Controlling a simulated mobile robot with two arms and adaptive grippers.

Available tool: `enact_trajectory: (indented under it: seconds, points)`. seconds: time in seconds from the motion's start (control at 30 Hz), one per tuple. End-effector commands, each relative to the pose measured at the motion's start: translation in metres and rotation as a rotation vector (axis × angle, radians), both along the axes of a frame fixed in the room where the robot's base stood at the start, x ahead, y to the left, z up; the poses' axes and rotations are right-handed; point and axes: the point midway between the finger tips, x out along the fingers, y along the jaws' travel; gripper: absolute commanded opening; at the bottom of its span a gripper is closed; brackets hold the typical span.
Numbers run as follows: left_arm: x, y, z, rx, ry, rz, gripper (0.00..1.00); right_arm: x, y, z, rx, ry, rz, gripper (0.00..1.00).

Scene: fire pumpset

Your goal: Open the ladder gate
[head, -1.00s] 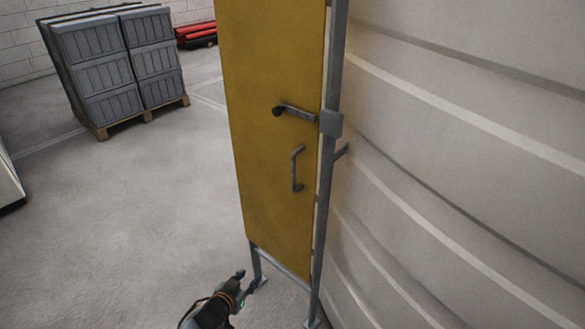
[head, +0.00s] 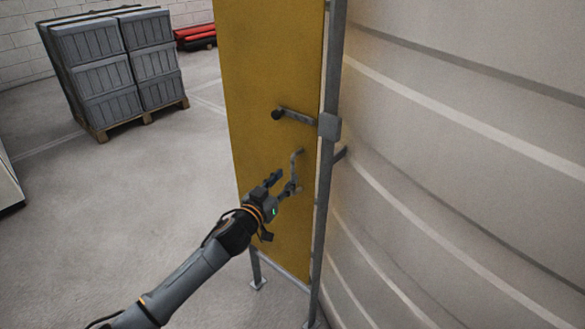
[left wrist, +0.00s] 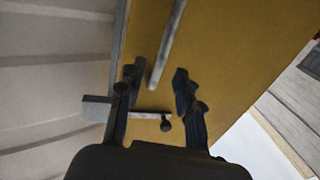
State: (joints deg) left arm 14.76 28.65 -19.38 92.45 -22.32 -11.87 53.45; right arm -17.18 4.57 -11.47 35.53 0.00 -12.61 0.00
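The ladder gate is a tall yellow panel (head: 265,90) on a grey frame, and it stands shut against its post (head: 325,190). A grey latch lever with a dark knob (head: 292,115) lies across its right edge. A grey vertical pull handle (head: 297,160) sits below the lever. My left gripper (head: 283,181) is open in front of the panel, close to the lower part of the handle. In the left wrist view the handle (left wrist: 168,45) reaches toward the space between the open fingers (left wrist: 160,78); contact cannot be told. The lever (left wrist: 140,112) shows there too. My right gripper is not in view.
A large pale ribbed wall or tank (head: 460,170) stands close on the right of the gate. A pallet of grey crates (head: 120,70) and red items (head: 196,36) are at the back left. The floor (head: 110,190) left of the gate is clear.

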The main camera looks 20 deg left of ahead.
Motion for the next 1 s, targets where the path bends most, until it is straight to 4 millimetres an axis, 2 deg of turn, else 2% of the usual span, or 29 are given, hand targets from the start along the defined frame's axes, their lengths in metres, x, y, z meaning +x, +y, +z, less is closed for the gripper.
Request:
enact_trajectory:
  seconds: [0.1,0.3,0.73,0.9,1.0]
  points:
    - [0.022,-0.003,0.002,-0.001,-0.001,0.002,0.35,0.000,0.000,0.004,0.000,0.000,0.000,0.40]
    - [0.044,-0.006,0.001,0.000,-0.001,0.002,0.35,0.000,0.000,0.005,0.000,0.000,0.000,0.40]
    - [0.051,-0.008,-0.001,-0.001,0.000,0.000,0.35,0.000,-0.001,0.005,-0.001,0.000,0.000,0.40]
    - [0.051,-0.008,-0.001,0.000,0.000,0.000,0.00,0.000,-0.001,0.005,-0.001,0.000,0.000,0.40]
    - [0.051,-0.008,-0.001,0.000,0.000,0.000,0.00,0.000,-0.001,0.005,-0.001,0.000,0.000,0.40]
